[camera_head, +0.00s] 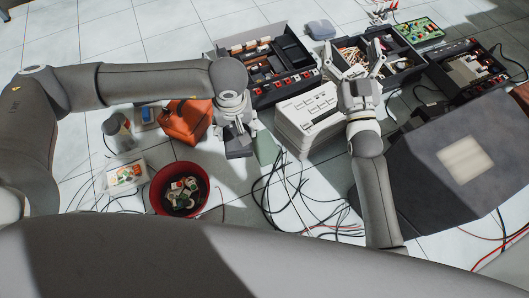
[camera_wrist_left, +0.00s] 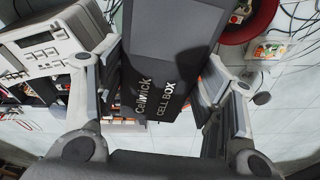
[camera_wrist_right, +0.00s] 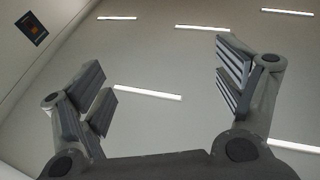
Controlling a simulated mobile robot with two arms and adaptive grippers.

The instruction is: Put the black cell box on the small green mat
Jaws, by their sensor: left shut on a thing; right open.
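The black cell box (camera_wrist_left: 170,60), with "Cellwick CELL BOX" lettering, is between the fingers of my left gripper (camera_wrist_left: 160,85) in the left wrist view. In the head view my left gripper (camera_head: 238,140) points down, with the dark box (camera_head: 238,148) at its tips, left of the white device stack. A pale green patch (camera_head: 266,147), which looks like the small green mat, shows just right of the box, partly hidden. My right gripper (camera_head: 354,58) is open and empty, its fingers turned upward.
The white device stack (camera_head: 308,118) stands right of the green patch. An orange case (camera_head: 186,122) and a red bucket (camera_head: 154,196) of parts stand to the left. Loose black cables (camera_head: 270,200) lie in front. Open hi-fi units (camera_head: 290,88) stand behind. A dark slab (camera_head: 425,175) is at right.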

